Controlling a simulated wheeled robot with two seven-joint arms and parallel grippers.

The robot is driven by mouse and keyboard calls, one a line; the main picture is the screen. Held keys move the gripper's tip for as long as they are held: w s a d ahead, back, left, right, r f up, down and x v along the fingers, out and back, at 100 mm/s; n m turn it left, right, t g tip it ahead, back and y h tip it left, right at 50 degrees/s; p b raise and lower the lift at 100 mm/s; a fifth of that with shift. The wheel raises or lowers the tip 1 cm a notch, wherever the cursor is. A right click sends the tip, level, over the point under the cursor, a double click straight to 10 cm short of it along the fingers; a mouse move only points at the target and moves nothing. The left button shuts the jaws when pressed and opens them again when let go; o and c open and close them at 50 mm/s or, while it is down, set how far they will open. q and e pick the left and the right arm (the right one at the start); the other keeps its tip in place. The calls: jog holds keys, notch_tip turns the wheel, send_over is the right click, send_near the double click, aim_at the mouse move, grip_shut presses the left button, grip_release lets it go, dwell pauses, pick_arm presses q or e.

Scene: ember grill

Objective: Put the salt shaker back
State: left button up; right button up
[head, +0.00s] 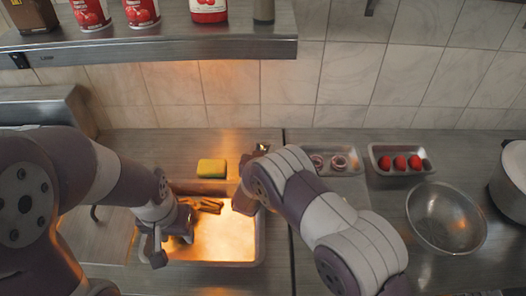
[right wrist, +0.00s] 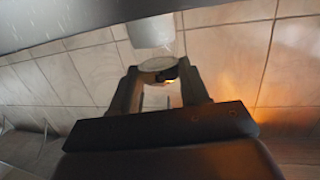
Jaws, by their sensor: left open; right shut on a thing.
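In the right wrist view my right gripper (right wrist: 159,75) is shut on a small shaker (right wrist: 158,64), taken to be the salt shaker. Its round pale grey end shows between the fingers, and most of its body is hidden. A pale grey cylinder (right wrist: 151,30) shows just beyond it; whether they touch, I cannot tell. In the head view my right arm hides the held shaker. My left gripper (head: 168,246) is open and empty over the left side of the lit tray. A greyish shaker-like cylinder (head: 263,11) stands at the right end of the shelf (head: 180,42).
The lit tray (head: 262,250) holds brown sticks (head: 207,204). A yellow sponge (head: 211,168) lies behind it. A tray with red items (head: 372,160), a tray with ring slices (head: 350,172), a steel bowl (head: 447,218) and a pot (head: 510,185) stand right. Jars and cans (head: 90,14) fill the shelf's left.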

jog(key=shift+w+f, duration=0.15)
jog(key=shift+f, duration=0.7)
jog(key=shift+f, duration=0.1)
jog(key=shift+f, duration=0.15)
jog(key=o, duration=1.2)
